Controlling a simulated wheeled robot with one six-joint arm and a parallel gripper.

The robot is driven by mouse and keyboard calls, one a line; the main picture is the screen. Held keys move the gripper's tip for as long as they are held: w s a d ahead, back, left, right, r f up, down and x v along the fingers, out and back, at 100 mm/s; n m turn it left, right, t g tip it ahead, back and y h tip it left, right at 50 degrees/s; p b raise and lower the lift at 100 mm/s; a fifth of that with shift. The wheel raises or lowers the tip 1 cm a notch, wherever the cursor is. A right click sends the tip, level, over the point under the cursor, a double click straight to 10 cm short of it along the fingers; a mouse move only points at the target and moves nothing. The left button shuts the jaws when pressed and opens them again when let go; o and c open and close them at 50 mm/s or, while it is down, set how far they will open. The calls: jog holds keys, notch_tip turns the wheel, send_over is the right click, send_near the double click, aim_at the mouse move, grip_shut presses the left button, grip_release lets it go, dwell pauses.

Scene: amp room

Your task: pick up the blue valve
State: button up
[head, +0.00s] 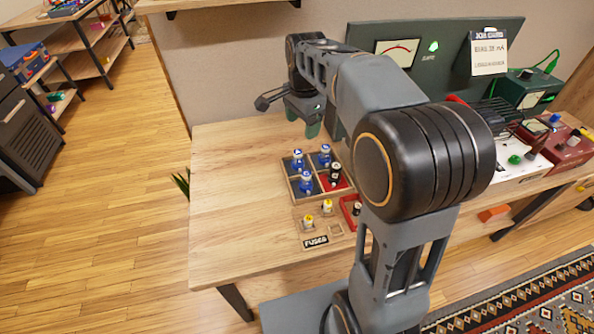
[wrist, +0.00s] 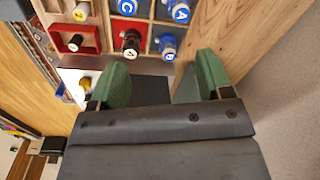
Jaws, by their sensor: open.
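Three blue valves with white letters stand upright in a divided wooden tray (head: 289,183). In the head view, one blue valve (head: 297,160) is at the back left, one (head: 325,155) at the back right and one (head: 306,182) at the front left. The wrist view shows blue valves marked C (wrist: 127,7) and A (wrist: 180,10), and a third (wrist: 167,47) closest to my fingers. My gripper (head: 303,122) is open and empty, above the table behind the tray. Its green fingertips (wrist: 161,73) are apart, with no valve between them.
A black valve (head: 336,172) stands in the tray's red compartment. In front are yellow-topped fuses (head: 327,207) and a FUSES label (head: 316,242). My arm hides part of the table. Amplifier gear (head: 525,155) stands at right; the table's left side (head: 230,200) is clear.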

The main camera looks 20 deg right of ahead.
aim_at(298, 152)
jog(key=w+f+m+b, duration=0.1)
jog(key=f, duration=0.3)
jog(key=w+f+m+b, duration=0.1)
jog(key=w+f, duration=0.1)
jog(key=f, duration=0.1)
jog(key=w+f+m+b, duration=0.1)
jog(key=w+f+m, duration=0.1)
jog(key=f, duration=0.2)
jog(key=shift+d+f+g+b, duration=0.1)
jog(key=shift+f+g+b, duration=0.2)
jog(key=shift+g, duration=0.1)
jog(key=shift+s+f+b, duration=0.1)
jog(key=shift+f+b, duration=0.55)
jog(key=shift+f, duration=2.3)
jog(key=c, duration=1)
jog(key=shift+r, duration=0.1)
